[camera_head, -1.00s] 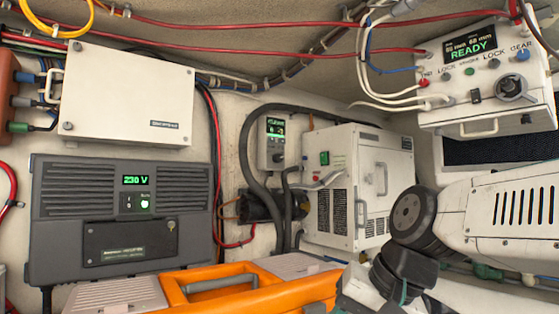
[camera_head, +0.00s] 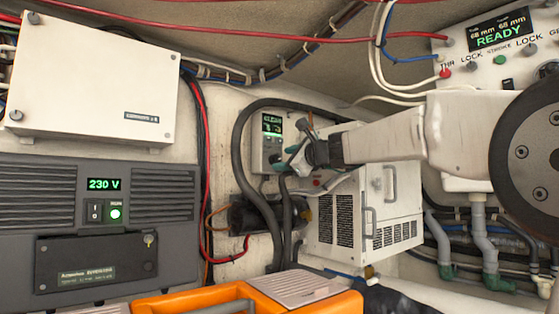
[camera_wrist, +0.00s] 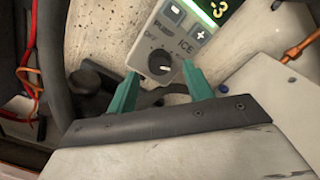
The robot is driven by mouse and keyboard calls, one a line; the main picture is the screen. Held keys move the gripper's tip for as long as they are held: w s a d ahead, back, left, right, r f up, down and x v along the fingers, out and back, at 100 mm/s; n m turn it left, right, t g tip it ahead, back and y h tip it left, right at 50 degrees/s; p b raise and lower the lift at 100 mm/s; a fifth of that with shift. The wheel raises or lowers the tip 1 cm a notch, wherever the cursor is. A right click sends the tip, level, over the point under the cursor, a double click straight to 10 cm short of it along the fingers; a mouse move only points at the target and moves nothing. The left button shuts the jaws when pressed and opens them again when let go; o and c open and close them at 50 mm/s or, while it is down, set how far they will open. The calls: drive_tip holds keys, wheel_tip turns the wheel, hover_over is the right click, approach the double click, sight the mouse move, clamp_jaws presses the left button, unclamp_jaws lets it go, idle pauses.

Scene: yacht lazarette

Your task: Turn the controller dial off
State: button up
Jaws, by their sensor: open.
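The controller (camera_head: 259,153) is a small light-grey box with a green-lit display, on the back wall in the head view. In the wrist view the controller (camera_wrist: 148,45) shows tilted, with a display reading about -3, buttons and the labels OFF, PUMP and ICE. Its dial (camera_wrist: 160,62) is a dark round knob below the buttons; which label it points at I cannot tell. My gripper (camera_wrist: 160,72) is open, with one green fingertip on each side of the dial; contact is not clear. In the head view my gripper (camera_head: 288,158) covers the controller's lower right part.
A white slatted machine (camera_head: 345,225) stands right of the controller, just under my arm. Thick dark hoses (camera_head: 243,150) loop left of the controller. An orange case (camera_head: 170,303) lies in front. A white READY panel (camera_head: 490,75) hangs at the upper right.

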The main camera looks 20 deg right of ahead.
sight(275, 160)
drive_tip(key=shift+x, duration=1.15)
drive_tip(key=shift+c, duration=0.3)
drive_tip(key=c, duration=0.9)
